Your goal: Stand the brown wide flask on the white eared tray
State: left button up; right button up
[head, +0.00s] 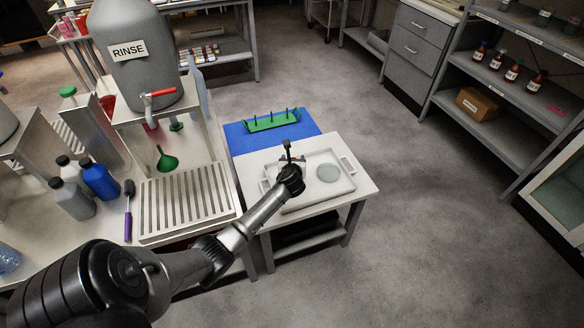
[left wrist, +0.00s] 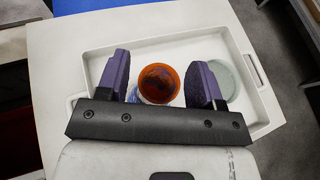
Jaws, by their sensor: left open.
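The brown wide flask (left wrist: 158,83) shows from above in the left wrist view as an orange-brown round shape with a dark inside. It lies within the outline of the white eared tray (left wrist: 225,47), which has raised rims and side ears. The tray also shows in the head view (head: 343,187) on a small white table. My left gripper (left wrist: 160,70) is open, with one purple finger on each side of the flask and visible gaps between. In the head view my left gripper (head: 288,158) is over the tray's left part and largely hides the flask. My right gripper is not in view.
A pale round disc (head: 328,173) lies in the tray's right part, close to one finger. A blue mat (head: 240,140) with a green pegged rack (head: 270,120) is behind the tray. A slatted drain tray (head: 187,203) and the rinse tank (head: 130,55) stand to the left.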

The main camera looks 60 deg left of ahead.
pick_arm(q)
jog(key=s+d+r+n+g+h+p, duration=0.2)
jog(key=s+d+n+h, duration=0.3)
jog(key=s+d+n, duration=0.6)
jog(key=s+d+r+n+g+h+p, duration=0.2)
jog(key=s+d+n+h, duration=0.4)
jog(key=s+d+n, duration=0.5)
jog(key=s+d, duration=0.4)
jog(key=d, duration=0.5)
jog(key=s+d, duration=0.5)
jog(key=d, duration=0.3)
jog(key=shift+d+r+n, duration=0.3)
jog(key=shift+d+n, duration=0.05)
jog(key=shift+n, duration=0.05)
